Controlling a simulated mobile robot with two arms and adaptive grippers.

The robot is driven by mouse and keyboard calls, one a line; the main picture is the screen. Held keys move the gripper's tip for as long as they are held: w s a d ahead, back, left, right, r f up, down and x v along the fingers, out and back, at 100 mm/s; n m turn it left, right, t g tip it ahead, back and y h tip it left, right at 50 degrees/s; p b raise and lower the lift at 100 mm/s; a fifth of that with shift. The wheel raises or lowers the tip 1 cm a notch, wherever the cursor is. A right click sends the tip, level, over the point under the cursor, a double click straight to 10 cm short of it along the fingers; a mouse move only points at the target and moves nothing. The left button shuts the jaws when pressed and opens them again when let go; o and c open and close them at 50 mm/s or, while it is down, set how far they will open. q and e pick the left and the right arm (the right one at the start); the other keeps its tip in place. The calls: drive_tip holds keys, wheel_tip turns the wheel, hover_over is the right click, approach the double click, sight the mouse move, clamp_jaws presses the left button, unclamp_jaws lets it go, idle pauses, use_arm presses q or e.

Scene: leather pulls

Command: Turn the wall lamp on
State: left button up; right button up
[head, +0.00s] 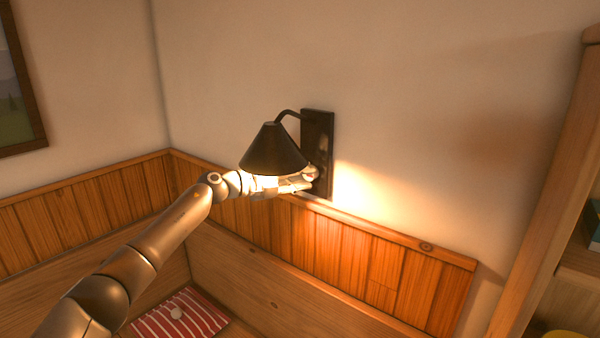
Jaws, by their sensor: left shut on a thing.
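The wall lamp (273,150) has a black cone shade on a curved arm, fixed to a dark upright backplate (319,135) on the wall. It is lit: warm light falls on the wall and on the wood below the shade. My left gripper (312,177) reaches under the shade to the lower part of the backplate. It is shut on a small part of the lamp there; that part is mostly hidden by the fingers, so I cannot tell its shape. My right gripper is not in view.
Wood panelling (385,270) with a top ledge runs along the wall below the lamp. A wooden bench holds a red striped cushion (200,312) beneath my left arm. A wooden shelf unit (545,180) stands at right. A framed picture (20,85) hangs at left.

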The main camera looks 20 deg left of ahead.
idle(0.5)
use_arm(q)
drive_tip(key=o, duration=1)
drive_tip(key=v, duration=1.2)
